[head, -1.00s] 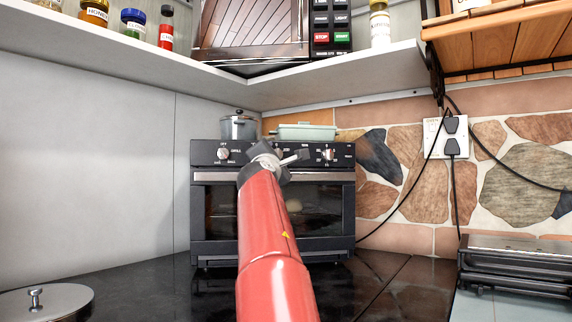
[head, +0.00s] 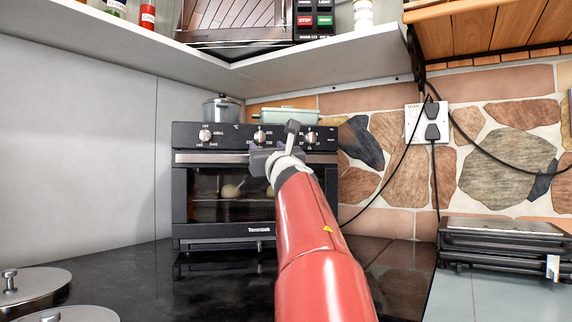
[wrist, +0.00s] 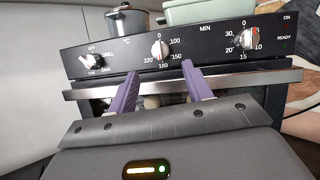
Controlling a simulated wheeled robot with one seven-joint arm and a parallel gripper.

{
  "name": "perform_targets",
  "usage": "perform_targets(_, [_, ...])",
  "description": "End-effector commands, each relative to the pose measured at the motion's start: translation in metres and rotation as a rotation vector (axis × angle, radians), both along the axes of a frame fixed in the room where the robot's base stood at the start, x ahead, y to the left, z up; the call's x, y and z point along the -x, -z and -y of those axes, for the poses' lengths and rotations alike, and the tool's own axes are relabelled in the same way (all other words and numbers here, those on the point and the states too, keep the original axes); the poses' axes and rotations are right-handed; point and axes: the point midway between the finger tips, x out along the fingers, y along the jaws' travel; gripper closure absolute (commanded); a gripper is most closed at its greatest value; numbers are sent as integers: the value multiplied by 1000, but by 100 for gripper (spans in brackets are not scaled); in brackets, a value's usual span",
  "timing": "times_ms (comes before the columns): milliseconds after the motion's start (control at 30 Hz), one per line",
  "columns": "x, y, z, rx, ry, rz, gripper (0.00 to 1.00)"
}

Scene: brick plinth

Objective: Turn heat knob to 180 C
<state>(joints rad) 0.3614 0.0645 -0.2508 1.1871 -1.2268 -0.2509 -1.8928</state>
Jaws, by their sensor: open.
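The black toaster oven (head: 222,200) stands on the counter with three knobs along its top panel. The heat knob (wrist: 160,49) is the middle one, marked °C with 0, 100, 150, 180 and 220 around it. It also shows in the head view (head: 259,137), just left of my gripper. My gripper (wrist: 161,72) is open, with its two purple fingers either side of the knob's line and their tips slightly below it in the wrist picture. Nothing is between the fingers. I cannot tell the depth gap to the knob. In the head view my gripper (head: 280,146) is partly hidden by its own wrist.
A function knob (wrist: 92,61) is to the left and a minute timer knob (wrist: 243,39) to the right. A pot (head: 222,110) and a green dish (head: 286,115) sit on top. A shelf (head: 300,55) overhangs. A grill (head: 505,245) stands right, pan lids (head: 28,290) left.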

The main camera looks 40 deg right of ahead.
Motion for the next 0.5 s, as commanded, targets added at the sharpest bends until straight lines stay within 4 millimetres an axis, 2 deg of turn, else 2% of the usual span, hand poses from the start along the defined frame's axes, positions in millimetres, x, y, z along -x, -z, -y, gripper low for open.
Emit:
perform_targets(33, [11,8,-4,0,-1,3,50])
perform_targets(67, [12,9,-4,-21,-5,9,50])
perform_targets(300, [9,4,23,-509,-123,238,50])
perform_targets(500, [8,6,36,-868,-225,427,50])
